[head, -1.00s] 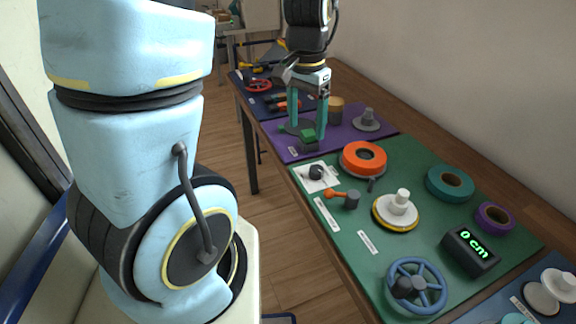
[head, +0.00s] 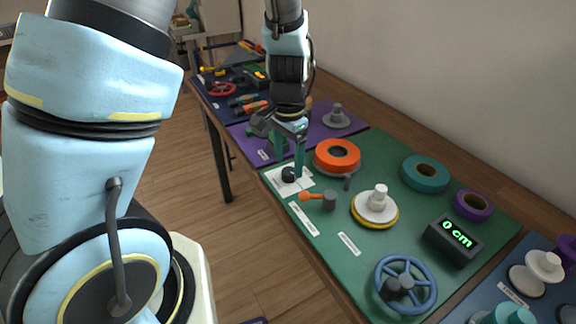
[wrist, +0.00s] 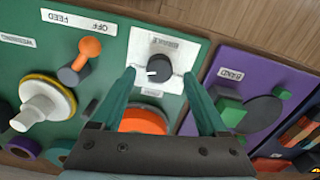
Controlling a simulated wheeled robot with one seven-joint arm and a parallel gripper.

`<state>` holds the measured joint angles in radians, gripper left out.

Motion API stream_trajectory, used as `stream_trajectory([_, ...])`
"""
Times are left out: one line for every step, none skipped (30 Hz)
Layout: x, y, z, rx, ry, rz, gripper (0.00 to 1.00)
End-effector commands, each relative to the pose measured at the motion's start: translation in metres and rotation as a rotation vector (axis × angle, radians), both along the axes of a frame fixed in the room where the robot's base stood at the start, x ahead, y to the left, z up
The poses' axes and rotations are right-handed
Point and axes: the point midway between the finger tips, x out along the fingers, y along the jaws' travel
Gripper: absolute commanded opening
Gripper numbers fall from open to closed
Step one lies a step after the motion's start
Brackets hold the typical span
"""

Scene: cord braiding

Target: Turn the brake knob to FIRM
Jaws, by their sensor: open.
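The brake knob (head: 289,174) is a small black knob on a white plate (head: 306,183) at the near-left edge of the green mat. In the wrist view the knob (wrist: 159,68) sits near the top middle, and its white pointer mark points left. My gripper (head: 288,165) is open over the plate, pointing down. In the wrist view its teal fingers (wrist: 160,77) stand apart, one to each side of the knob. I cannot tell whether they touch it.
An orange spool (head: 337,154) stands close behind the plate. An orange-handled lever (head: 314,196) is beside it on the near side. A white spindle (head: 376,202), a blue handwheel (head: 405,284) and a display reading 0 cm (head: 454,239) stand further right. A purple mat (head: 322,130) lies beyond.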

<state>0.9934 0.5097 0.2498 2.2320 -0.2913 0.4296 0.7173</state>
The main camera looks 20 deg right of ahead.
Motion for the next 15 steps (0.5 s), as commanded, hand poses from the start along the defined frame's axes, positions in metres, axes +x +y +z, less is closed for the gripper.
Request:
stream_trajectory([0.0, 0.001, -0.007, 0.002, 0.003, 0.0, 0.77])
stream_trajectory([0.0, 0.0, -0.011, 0.002, 0.002, 0.0, 0.77])
stream_trajectory([0.0, 0.0, -0.014, 0.002, 0.002, 0.0, 0.77])
stream_trajectory([0.0, 0.0, -0.017, 0.001, 0.003, 0.0, 0.77])
stream_trajectory([0.0, 0.0, -0.019, 0.002, 0.002, -0.001, 0.77])
stream_trajectory([0.0, 0.0, -0.021, 0.001, 0.001, -0.001, 0.77])
stream_trajectory([0.0, 0.0, -0.023, 0.001, 0.0, -0.001, 0.77])
stream_trajectory([0.0, 0.0, -0.024, 0.0, 0.0, -0.001, 0.77])
stream_trajectory([0.0, 0.0, -0.024, 0.0, 0.0, -0.001, 0.77])
stream_trajectory([0.0, 0.0, -0.025, 0.0, 0.0, -0.001, 0.77])
stream_trajectory([0.0, 0.0, -0.025, 0.0, 0.0, -0.001, 0.77])
stream_trajectory([0.0, 0.0, -0.025, -0.001, 0.0, -0.001, 0.77])
stream_trajectory([0.0, 0.0, -0.025, -0.001, 0.0, -0.001, 0.77])
stream_trajectory([0.0, 0.0, -0.025, -0.001, 0.0, -0.001, 0.77])
stream_trajectory([0.0, 0.0, -0.025, -0.001, 0.0, -0.001, 0.77])
